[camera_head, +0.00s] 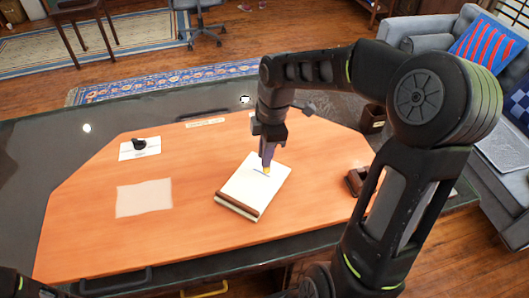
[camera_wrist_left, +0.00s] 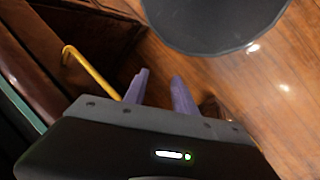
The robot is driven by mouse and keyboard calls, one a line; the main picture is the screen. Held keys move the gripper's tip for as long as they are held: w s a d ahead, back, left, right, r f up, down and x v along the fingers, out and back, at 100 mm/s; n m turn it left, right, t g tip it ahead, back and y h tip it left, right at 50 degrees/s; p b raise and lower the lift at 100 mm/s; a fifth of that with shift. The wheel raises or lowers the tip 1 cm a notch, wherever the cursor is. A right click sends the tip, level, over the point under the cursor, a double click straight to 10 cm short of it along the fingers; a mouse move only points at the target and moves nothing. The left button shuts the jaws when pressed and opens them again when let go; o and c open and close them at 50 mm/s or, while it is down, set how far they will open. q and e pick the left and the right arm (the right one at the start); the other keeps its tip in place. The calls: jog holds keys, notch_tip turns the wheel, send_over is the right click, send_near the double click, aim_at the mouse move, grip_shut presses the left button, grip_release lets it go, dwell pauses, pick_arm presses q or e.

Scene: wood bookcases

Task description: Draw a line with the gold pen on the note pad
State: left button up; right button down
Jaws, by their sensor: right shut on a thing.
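The note pad (camera_head: 247,186) is a white block with a brown binding edge, lying at an angle on the orange desk top in the head view. My right gripper (camera_head: 267,161) reaches down over the pad's upper part with purple fingers, shut on the gold pen. Only a small yellow bit of the gold pen (camera_head: 267,169) shows below the fingers, at the pad's surface; I cannot tell if it touches. A short dark mark shows on the paper beside it. In the left wrist view, my left gripper (camera_wrist_left: 160,88) has its two purple fingers apart with nothing between them.
A blank sheet (camera_head: 144,198) lies on the desk (camera_head: 190,235) at left. A white card with a small black object (camera_head: 139,144) is behind it. A brown wooden holder (camera_head: 356,181) stands right of the pad. A yellow handle (camera_wrist_left: 90,72) shows near my left gripper.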

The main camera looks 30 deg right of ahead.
jog(key=shift+s, duration=0.1)
jog(key=shift+s+d, duration=0.25)
jog(key=shift+s, duration=0.2)
jog(key=shift+r, duration=0.1)
jog(key=shift+r+p, duration=3.2)
jog(key=shift+r, duration=0.75)
